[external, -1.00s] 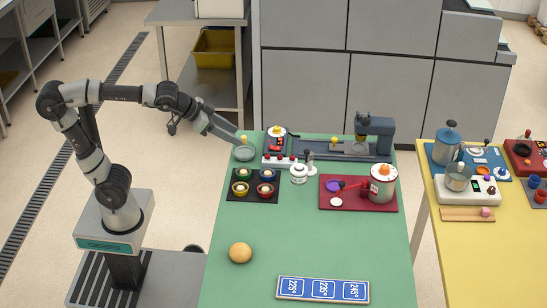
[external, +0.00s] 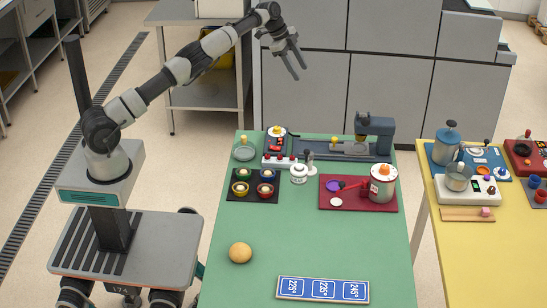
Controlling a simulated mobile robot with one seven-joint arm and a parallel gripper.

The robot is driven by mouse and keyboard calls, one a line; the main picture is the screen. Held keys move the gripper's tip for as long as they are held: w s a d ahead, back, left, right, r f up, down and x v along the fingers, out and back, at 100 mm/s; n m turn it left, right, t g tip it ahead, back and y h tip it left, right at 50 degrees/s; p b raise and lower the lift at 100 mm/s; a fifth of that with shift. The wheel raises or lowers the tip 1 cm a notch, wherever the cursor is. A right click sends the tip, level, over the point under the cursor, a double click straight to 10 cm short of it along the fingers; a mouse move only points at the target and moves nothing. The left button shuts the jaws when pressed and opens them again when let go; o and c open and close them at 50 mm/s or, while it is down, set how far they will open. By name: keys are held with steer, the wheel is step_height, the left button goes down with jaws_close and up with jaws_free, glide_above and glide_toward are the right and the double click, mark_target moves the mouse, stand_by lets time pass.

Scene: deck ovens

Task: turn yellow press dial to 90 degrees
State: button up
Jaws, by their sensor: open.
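A white dial with a yellow top (external: 277,131) sits on a small red and black unit (external: 276,146) at the far edge of the green table. It looks like the yellow press dial, but its angle is too small to read. My gripper (external: 300,72) is raised in the air beyond the table's far edge, up and to the right of the dial in the picture. Its two fingers are apart with nothing between them, and it touches nothing.
The green table (external: 290,232) also holds a black tray (external: 240,177) with several coloured cups, a red board (external: 330,204) with an orange-topped pot (external: 384,185), a grey machine (external: 372,127), a bun (external: 240,253) and a blue number board (external: 322,289). Its front middle is clear.

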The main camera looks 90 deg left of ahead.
mark_target(277, 127)
steer(key=s+d+f+g, duration=0.1)
steer(key=s+f+g, duration=0.4)
steer(key=s+f, duration=0.3)
step_height(277, 127, down, 17)
steer(key=b, duration=0.2)
steer(key=shift+w+b, duration=0.15)
steer(key=shift+b, duration=0.25)
steer(key=shift+c, duration=0.6)
steer(key=c, duration=0.9)
steer(key=shift+c, duration=0.2)
